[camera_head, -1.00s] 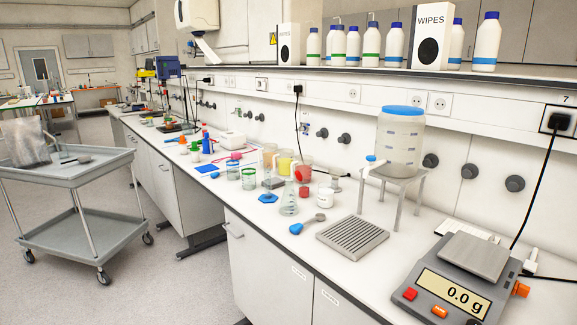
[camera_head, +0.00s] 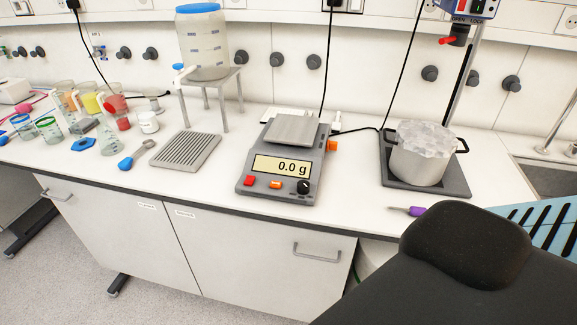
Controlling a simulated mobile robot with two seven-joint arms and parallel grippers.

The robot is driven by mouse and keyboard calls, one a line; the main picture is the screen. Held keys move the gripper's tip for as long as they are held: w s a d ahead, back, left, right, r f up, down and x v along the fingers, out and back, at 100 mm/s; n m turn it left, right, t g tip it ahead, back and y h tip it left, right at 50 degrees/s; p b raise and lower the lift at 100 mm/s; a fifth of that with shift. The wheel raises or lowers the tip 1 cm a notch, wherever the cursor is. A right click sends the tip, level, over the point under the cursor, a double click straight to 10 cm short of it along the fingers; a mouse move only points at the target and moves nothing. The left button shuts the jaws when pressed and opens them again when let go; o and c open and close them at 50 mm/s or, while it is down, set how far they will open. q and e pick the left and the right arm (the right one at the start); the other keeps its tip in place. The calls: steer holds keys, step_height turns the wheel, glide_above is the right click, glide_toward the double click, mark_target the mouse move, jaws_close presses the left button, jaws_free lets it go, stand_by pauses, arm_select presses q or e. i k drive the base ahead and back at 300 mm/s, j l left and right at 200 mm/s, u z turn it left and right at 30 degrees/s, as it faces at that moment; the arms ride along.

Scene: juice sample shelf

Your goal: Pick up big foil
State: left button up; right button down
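A pale, crumpled, foil-like sheet (camera_head: 425,137) covers the top of a metal pot (camera_head: 418,168). The pot has dark side handles and stands on a dark square base (camera_head: 452,184) at the right of the bench, in front of a vertical stand. The sheet reaches over the pot's rim. Neither of my grippers is in view. A large dark rounded part, which may be part of my arm, fills the lower right corner and hides the bench front there.
A scale (camera_head: 287,160) reading 0.0 g stands left of the pot. Further left are a grey slatted tray (camera_head: 187,150), a big water container (camera_head: 203,45) on a metal stand, and several beakers. A purple-handled tool (camera_head: 408,211) lies near the front edge. A light-blue slotted thing (camera_head: 545,225) is at far right.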

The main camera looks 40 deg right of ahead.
mark_target(432, 139)
steer(key=z, duration=2.05)
steer(key=l+u, duration=0.4)
steer(key=i+l+u, duration=0.1)
steer(key=l+u, duration=0.2)
steer(key=u, duration=0.15)
steer(key=l+u, duration=0.1)
steer(key=l, duration=0.5)
steer(key=k+l+u, duration=0.1)
steer(key=l, duration=0.5)
steer(key=k+l+u, duration=0.1)
steer(key=l, duration=0.45)
